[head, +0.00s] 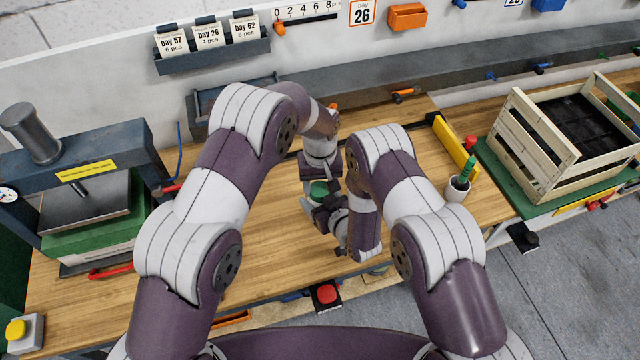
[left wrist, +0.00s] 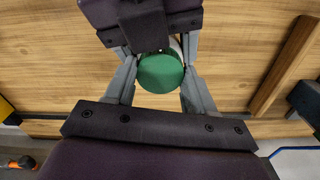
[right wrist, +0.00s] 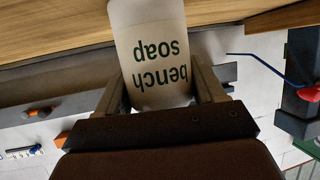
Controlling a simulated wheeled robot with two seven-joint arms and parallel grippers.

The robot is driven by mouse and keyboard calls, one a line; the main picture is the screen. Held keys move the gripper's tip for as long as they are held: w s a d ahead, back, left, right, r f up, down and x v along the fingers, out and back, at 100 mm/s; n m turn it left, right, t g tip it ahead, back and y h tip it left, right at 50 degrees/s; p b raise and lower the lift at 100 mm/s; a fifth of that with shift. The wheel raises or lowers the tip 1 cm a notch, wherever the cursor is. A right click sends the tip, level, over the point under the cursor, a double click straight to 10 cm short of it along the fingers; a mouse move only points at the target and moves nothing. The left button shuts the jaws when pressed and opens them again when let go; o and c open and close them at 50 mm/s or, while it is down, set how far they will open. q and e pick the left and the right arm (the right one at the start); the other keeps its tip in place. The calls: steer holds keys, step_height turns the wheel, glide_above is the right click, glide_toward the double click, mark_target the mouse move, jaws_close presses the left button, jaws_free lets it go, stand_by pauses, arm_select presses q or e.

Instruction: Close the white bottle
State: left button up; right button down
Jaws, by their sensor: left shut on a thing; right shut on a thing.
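The white bottle, labelled "bench soap", fills the top middle of the right wrist view (right wrist: 155,50), with its lettering upside down there. My right gripper (right wrist: 165,95) is shut on its body. In the head view the bottle is mostly hidden by my grippers. The round green cap (left wrist: 160,72) is between the fingers of my left gripper (left wrist: 160,85), which is shut on it. The cap also shows in the head view (head: 319,188), just below my left wrist. It lies over the bottle in the left wrist view; whether it touches the neck cannot be told.
The wooden bench (head: 265,235) is mostly clear around my grippers. A press (head: 85,190) stands at the left. A white cup with a green item (head: 457,188) and a slatted crate (head: 535,150) are at the right. A yellow-edged bar (head: 455,148) lies nearby.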

arm_select(q)
steer(key=shift+m, duration=0.5)
steer(key=o, duration=1.2)
steer(key=shift+c, duration=0.2)
steer(key=shift+r, duration=2.25)
steer(key=shift+r+n, duration=1.6)
steer(key=shift+r, duration=0.15)
steer(key=shift+c, duration=0.3)
steer(key=shift+f, duration=0.1)
